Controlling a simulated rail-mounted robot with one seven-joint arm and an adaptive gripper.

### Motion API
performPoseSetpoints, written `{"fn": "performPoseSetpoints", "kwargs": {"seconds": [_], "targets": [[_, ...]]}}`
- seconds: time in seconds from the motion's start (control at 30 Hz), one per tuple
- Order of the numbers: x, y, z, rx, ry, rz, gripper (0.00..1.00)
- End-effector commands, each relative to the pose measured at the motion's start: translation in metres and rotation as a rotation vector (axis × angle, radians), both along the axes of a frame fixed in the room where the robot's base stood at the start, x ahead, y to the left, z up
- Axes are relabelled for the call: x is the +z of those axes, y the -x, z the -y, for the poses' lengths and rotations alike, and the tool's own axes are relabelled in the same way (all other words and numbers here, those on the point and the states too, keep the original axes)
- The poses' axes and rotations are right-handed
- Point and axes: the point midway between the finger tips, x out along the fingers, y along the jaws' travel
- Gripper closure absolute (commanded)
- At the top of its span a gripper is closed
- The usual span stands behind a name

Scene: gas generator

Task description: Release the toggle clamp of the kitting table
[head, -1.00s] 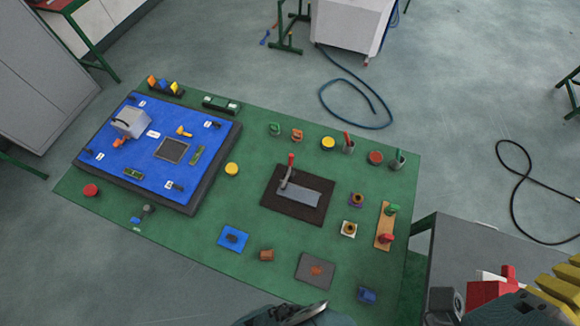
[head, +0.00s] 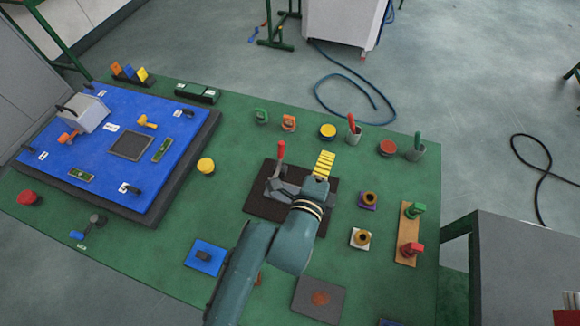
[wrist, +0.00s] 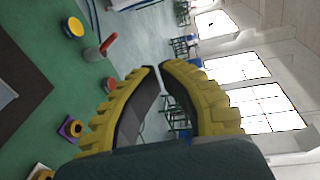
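The toggle clamp (head: 280,160), with a red-tipped handle standing up, is on a dark brown plate (head: 262,208) on the green kitting table. My gripper (head: 325,155) is above the plate, just right of the handle and apart from it in the picture. My arm and gripper hide part of the plate and the clamp's lower parts. In the wrist view my gripper's yellow fingers (wrist: 157,68) curve together with their tips almost meeting and nothing between them. The dark plate (wrist: 30,70) shows there at the left edge; the handle does not.
A blue board (head: 75,172) with several parts lies left on the green table (head: 215,120). Cups with red (head: 353,130) and green (head: 416,148) handled tools stand behind right. A wooden strip (head: 407,235) with green and red pieces is right. A grey cabinet (head: 520,260) stands beyond the right edge.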

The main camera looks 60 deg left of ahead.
Motion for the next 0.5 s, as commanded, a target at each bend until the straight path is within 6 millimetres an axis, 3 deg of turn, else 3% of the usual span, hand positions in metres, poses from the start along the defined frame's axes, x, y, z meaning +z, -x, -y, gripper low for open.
{"fn": "performPoseSetpoints", "kwargs": {"seconds": [0.03,0.1,0.2,0.33,0.5], "targets": [[-0.056,0.018,-0.016,0.046,0.023,-0.031,1.00],[-0.100,0.041,-0.032,0.102,0.051,-0.064,1.00],[-0.144,0.070,-0.051,0.170,0.080,-0.092,1.00],[-0.176,0.096,-0.065,0.231,0.102,-0.107,1.00],[-0.181,0.105,-0.074,0.257,0.105,-0.107,1.00]]}}
